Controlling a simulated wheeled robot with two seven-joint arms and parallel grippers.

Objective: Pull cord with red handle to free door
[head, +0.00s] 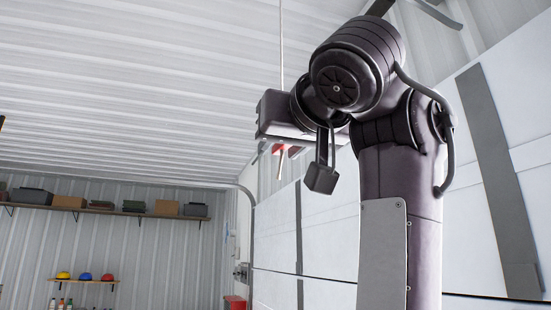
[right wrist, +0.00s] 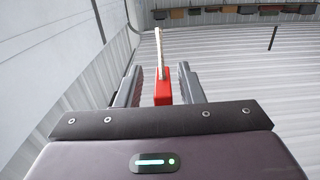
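The red handle (right wrist: 163,88) shows in the right wrist view between the two fingers of my right gripper (right wrist: 161,68). A gap shows on each side of it, so the gripper is open around it. A pale, thin piece (right wrist: 159,48) extends from the handle. In the head view the red handle (head: 279,149) is partly hidden behind my right gripper and wrist. A thin pale vertical line, likely the cord (head: 281,45), runs down from the ceiling behind the wrist. My left gripper is not in view.
The white panelled door (head: 276,225) stands behind and right of my right arm. A metal rail (head: 247,193) curves near it. Shelves with boxes (head: 134,206) and hard hats (head: 85,276) are on the far wall. Open space lies left of the arm.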

